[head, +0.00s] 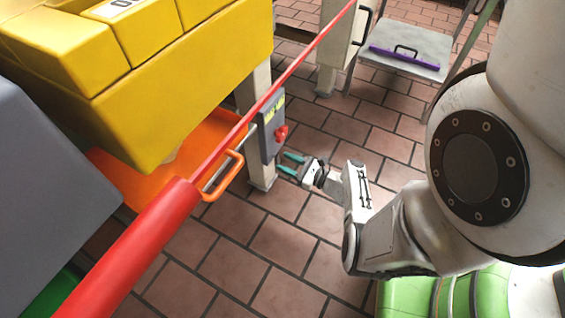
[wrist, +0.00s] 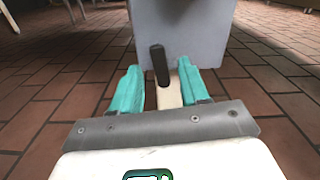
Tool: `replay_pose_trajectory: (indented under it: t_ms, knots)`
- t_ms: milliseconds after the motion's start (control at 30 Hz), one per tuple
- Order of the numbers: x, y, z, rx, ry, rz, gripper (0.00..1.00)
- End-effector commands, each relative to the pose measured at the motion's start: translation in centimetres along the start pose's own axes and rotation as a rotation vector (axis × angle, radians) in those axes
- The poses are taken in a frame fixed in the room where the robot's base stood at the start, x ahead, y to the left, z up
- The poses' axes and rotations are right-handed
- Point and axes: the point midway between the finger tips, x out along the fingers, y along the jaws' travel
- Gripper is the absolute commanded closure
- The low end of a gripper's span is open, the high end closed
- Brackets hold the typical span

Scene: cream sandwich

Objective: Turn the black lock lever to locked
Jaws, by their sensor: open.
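The black lock lever (wrist: 160,66) shows in the wrist view, nearly upright and tilted slightly, its top end to the left. It is on the lower part of a grey box (wrist: 205,28). In the head view this grey box (head: 268,130) is on a pale post, with a yellow-green label and a red knob (head: 281,134); I cannot make out the black lever there. My gripper (head: 290,164), with teal fingers, is open and empty just right of and below the box. In the wrist view my gripper (wrist: 159,78) has the lever ahead, in line with the gap between its fingers.
A long red bar (head: 150,225) crosses the head view diagonally. An orange tray with a handle (head: 232,172) sits left of the box, under a yellow machine (head: 175,95). A grey stand (head: 408,52) with a purple bar is behind. Tiled floor (head: 265,245) is open below the gripper.

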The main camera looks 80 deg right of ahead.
Motion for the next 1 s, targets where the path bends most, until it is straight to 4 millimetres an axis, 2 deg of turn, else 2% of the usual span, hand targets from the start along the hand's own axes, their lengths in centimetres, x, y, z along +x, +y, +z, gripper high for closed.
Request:
replay_pose_trajectory:
  t_ms: [200, 500, 1000]
  knots:
    - [1.7, 0.0, 0.0, 0.0, -0.001, 0.001, 0.55]
    - [1.9, 0.0, 0.0, 0.0, 0.0, 0.0, 0.55]
    - [1.9, 0.0, 0.0, 0.0, 0.0, 0.0, 1.0]
